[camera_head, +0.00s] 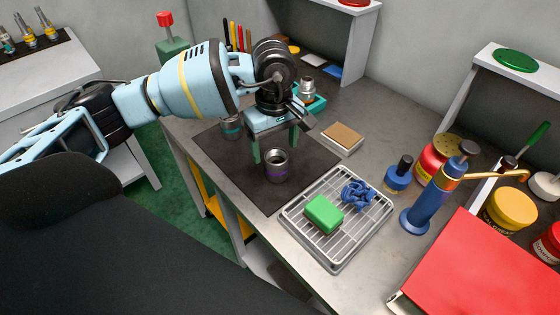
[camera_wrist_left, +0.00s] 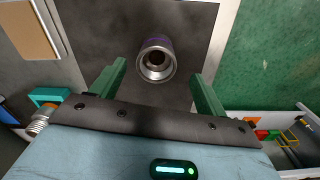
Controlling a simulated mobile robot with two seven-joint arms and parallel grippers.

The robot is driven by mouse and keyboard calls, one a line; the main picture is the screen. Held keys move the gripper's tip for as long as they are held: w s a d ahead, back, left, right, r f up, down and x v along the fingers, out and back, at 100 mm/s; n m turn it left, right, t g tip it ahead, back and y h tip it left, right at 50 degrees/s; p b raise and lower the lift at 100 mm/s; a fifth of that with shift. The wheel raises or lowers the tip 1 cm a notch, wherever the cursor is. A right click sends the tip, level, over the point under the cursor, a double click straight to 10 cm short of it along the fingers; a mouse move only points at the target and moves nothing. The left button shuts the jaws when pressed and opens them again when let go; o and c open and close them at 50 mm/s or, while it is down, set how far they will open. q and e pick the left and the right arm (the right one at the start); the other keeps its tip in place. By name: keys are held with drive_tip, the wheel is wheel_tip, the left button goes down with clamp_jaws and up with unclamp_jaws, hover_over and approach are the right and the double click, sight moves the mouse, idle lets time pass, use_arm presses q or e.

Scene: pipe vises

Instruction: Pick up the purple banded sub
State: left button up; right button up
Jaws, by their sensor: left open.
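The purple banded sub (camera_head: 276,166) is a short metal cylinder with a purple band, standing upright on the dark mat (camera_head: 228,154). It also shows in the left wrist view (camera_wrist_left: 156,62), its open top facing the camera. My left gripper (camera_head: 274,158) is open, its green fingers pointing down above and around the near side of the sub. In the left wrist view its fingers (camera_wrist_left: 156,84) stand apart on either side of the sub, with gaps, not touching it. My right gripper is not in view.
A wire rack (camera_head: 338,245) holds a green block and a blue tangle. A teal vise-like holder (camera_head: 315,104) is behind the gripper.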

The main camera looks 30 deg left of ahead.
sight(277, 166)
use_arm(q)
wheel_tip(277, 166, down, 3)
drive_tip(key=shift+r, duration=0.2)
drive_tip(key=shift+w+d+f+p, duration=0.1)
drive_tip(key=shift+f+p, duration=0.05)
drive_tip(key=shift+f, duration=1.05)
drive_tip(key=shift+w+d+f+p, duration=0.1)
drive_tip(key=shift+f+p, duration=0.05)
drive_tip(key=shift+f, duration=1.25)
drive_tip(key=shift+c, duration=0.3)
drive_tip(key=c, duration=1.2)
drive_tip(key=shift+r, duration=0.2)
